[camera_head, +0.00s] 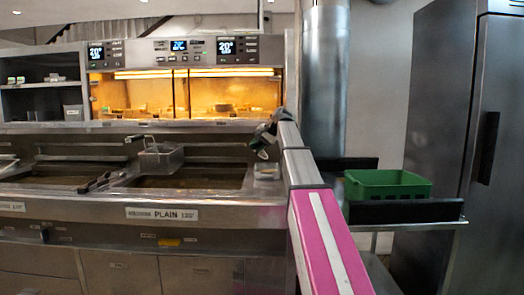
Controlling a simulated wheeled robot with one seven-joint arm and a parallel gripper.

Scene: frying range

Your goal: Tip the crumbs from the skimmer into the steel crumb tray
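My arm rises from the bottom right, and my gripper (262,151) is at its far end, over the right end of the fryer. It is small and dark here, and I cannot tell whether it is open or shut or holds anything. A small pale metal container (267,172) sits on the fryer top just below it; it may be the steel crumb tray, but its contents are not visible. I cannot make out the skimmer or crumbs for certain. A dark long-handled item (98,181) lies across the divider between the fryer vats, too small to identify.
A wire fry basket (161,158) hangs at the back of the vat (195,178) labelled PLAIN. A lit holding cabinet (190,95) stands behind. To the right are a green crate (388,184) on a trolley, a steel duct (326,85) and a tall steel cabinet (450,120).

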